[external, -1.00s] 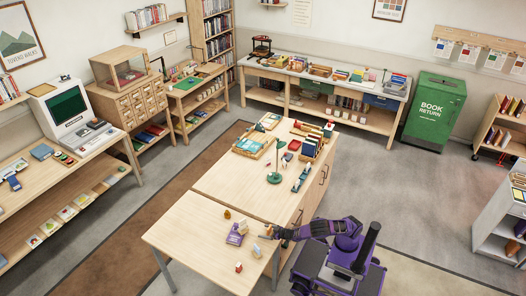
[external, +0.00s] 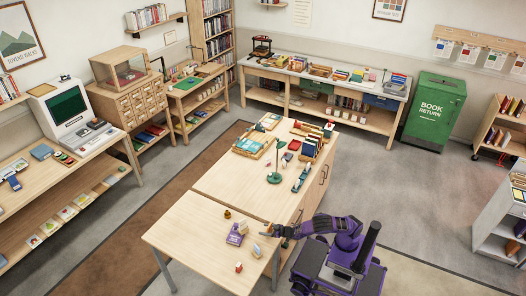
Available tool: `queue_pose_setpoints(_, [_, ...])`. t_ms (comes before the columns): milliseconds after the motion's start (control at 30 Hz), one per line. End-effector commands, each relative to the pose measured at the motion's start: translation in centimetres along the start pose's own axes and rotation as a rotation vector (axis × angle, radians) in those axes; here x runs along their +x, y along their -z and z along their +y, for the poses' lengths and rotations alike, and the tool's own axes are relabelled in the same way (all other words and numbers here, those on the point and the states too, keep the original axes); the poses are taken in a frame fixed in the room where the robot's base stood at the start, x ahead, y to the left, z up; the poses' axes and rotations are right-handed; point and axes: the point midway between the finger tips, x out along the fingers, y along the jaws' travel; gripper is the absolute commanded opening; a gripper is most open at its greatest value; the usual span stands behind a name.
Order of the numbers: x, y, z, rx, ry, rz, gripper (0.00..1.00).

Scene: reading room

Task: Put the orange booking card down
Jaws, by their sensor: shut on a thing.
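My gripper (external: 266,231) is at the end of my purple arm, over the right edge of the near light-wood table (external: 195,238). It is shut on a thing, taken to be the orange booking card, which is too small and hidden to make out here. A small upright piece (external: 256,250) stands on the table just below the gripper in the picture. A purple item (external: 236,234) with a pale front is to the left of the gripper.
A small red and white block (external: 239,267) is near the table's front edge, and a small brass-coloured object (external: 227,214) is farther back. A green lamp (external: 274,177) and several trays stand on the adjoining table. The near table's left part is bare.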

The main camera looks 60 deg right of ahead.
Motion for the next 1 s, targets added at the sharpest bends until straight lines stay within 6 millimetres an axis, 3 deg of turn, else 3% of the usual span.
queue_pose_setpoints(100, [-1.0,2.5,-0.1,0.006,0.002,0.004,0.07])
queue_pose_setpoints(333, [-2.5,6.0,-0.1,0.005,0.002,0.004,0.07])
queue_pose_setpoints(667, [-2.9,7.4,0.5,-0.001,-0.004,0.002,0.07])
queue_pose_setpoints(767, [-2.4,7.4,1.8,-0.007,-0.014,0.003,0.07])
queue_pose_setpoints(1000, [-1.0,7.0,7.2,-0.022,-0.037,0.003,0.07])
